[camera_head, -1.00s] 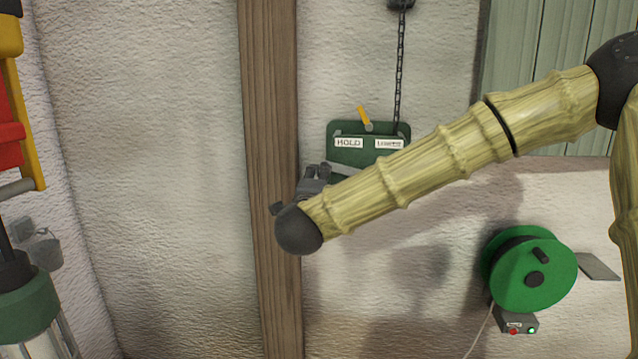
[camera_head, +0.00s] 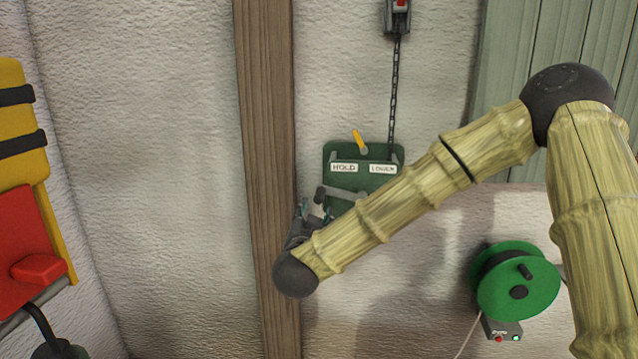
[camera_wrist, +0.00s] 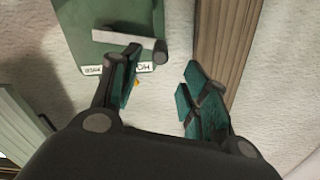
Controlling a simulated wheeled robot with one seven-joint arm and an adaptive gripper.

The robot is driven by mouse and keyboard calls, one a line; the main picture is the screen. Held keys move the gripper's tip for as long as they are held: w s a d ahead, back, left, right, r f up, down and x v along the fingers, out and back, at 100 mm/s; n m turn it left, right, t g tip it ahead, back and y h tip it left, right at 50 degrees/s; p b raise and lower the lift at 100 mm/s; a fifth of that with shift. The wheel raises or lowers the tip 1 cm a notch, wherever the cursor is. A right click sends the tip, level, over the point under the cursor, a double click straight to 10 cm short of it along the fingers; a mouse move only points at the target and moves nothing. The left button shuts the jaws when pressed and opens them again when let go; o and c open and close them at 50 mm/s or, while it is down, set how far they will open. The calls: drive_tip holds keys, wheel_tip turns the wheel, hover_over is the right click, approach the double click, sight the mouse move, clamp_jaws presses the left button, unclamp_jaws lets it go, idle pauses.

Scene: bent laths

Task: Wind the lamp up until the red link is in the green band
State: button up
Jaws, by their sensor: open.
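A green winch box (camera_head: 345,152) with HOLD and LOWER labels hangs on the wall. Its yellow lever (camera_head: 359,140) leans up and left, toward the HOLD side. A grey crank arm (camera_head: 345,193) points left from the box and ends in a dark knob (camera_head: 320,193). My gripper (camera_head: 308,210) is open just below and left of the knob. In the wrist view, the knob (camera_wrist: 160,51) appears between the spread teal fingers of my gripper (camera_wrist: 162,68), with nothing held. A chain (camera_head: 394,95) rises to a grey housing with a red patch (camera_head: 400,3), cut by the frame. No green band or lamp shows.
A wooden post (camera_head: 267,150) stands behind and left of my gripper. A green cable reel (camera_head: 516,281) sits lower right, above a small button box (camera_head: 502,331). Red and yellow equipment (camera_head: 20,230) stands at the left edge. Bare wall lies between it and the post.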

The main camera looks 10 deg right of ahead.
sight(318, 201)
drive_tip(key=w+d+n+p, duration=0.1)
drive_tip(key=w+n+p, duration=0.1)
drive_tip(key=w, duration=0.1)
drive_tip(key=w+d+n+p, duration=0.1)
drive_tip(key=w+n+p, duration=0.1)
drive_tip(key=w+p, duration=0.1)
drive_tip(key=w+d+n+p, duration=0.1)
drive_tip(key=w+n+p, duration=0.1)
drive_tip(key=w, duration=0.1)
drive_tip(key=shift+d+n, duration=0.25)
drive_tip(key=shift+n, duration=0.15)
idle(0.5)
clamp_jaws()
